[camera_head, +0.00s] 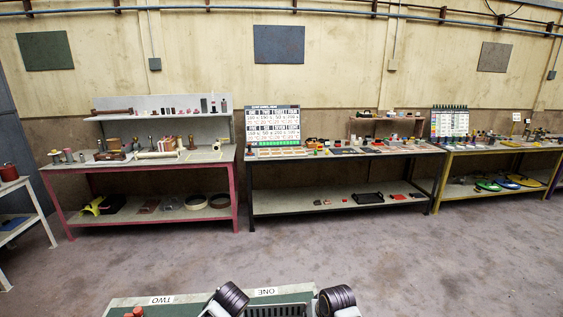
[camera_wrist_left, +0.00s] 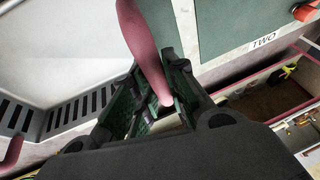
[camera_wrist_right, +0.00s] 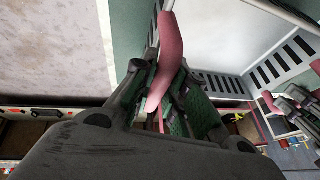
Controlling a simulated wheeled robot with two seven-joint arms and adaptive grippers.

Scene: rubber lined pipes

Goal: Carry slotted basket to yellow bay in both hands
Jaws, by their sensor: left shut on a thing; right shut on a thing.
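The slotted basket (camera_head: 275,311) is only partly in the head view, at the bottom edge. The left wrist view shows its pale interior, slotted wall (camera_wrist_left: 62,118) and a pink handle (camera_wrist_left: 143,45); my left gripper (camera_wrist_left: 155,100) is shut on that handle. The right wrist view shows the slotted wall (camera_wrist_right: 222,84) and the other pink handle (camera_wrist_right: 169,50); my right gripper (camera_wrist_right: 163,88) is shut on it. I cannot tell whether the basket is raised off the surface. A yellow-framed bench (camera_head: 441,180) stands at the far right in the head view.
A green-topped table (camera_head: 200,297) with labels ONE (camera_head: 266,291) and TWO (camera_head: 161,300) lies directly before me. A pink-framed bench (camera_head: 236,200) and a black-framed bench (camera_head: 251,205) stand along the wall, left of the yellow one. Open floor (camera_head: 330,245) lies between.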

